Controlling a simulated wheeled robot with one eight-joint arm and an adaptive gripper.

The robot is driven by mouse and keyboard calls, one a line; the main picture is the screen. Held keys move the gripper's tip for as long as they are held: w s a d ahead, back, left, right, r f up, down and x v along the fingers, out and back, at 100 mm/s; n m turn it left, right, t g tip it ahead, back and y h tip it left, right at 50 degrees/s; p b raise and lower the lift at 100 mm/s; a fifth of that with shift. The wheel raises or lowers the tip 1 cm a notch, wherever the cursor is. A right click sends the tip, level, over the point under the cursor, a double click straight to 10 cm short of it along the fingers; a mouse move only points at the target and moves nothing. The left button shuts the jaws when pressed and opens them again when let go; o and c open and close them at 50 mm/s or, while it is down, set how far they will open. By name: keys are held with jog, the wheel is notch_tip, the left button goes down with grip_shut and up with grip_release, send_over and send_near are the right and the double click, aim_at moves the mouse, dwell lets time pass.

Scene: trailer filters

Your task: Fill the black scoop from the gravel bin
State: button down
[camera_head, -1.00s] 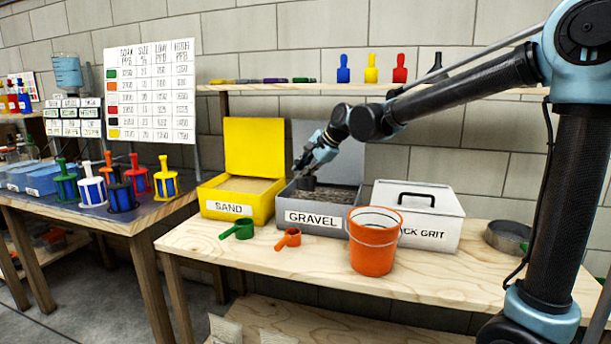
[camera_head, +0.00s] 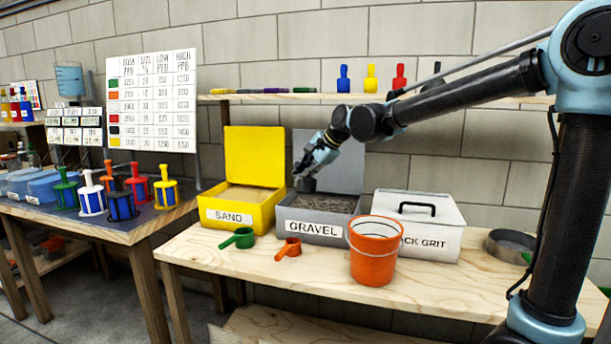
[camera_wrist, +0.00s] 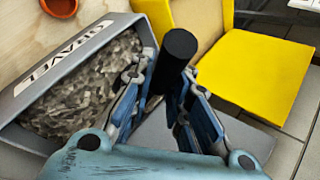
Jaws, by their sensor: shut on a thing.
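My gripper (camera_head: 306,172) is shut on the black scoop (camera_head: 306,184), at the back left of the grey gravel bin (camera_head: 312,229). In the wrist view the scoop (camera_wrist: 179,45) shows as a dark round end and handle between the fingers (camera_wrist: 165,100). The inside of its cup is hidden, so I cannot tell whether it holds gravel. The gravel bin also shows in the wrist view (camera_wrist: 25,125), its lid open and gravel (camera_wrist: 85,90) inside, to the left of the fingers.
The yellow sand bin (camera_head: 240,211) stands open on the left. An orange bucket (camera_head: 373,250), a green scoop (camera_head: 242,238) and an orange scoop (camera_head: 288,248) are in front. A closed white grit box (camera_head: 440,216) is on the right.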

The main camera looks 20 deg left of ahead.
jog(key=shift+s+r+n+t, duration=0.15)
jog(key=shift+r+n+t, duration=0.4)
jog(key=shift+t, duration=0.35)
jog(key=shift+r+n+t+y, duration=0.6)
jog(key=shift+r+t, duration=0.35)
jog(key=shift+t, duration=0.45)
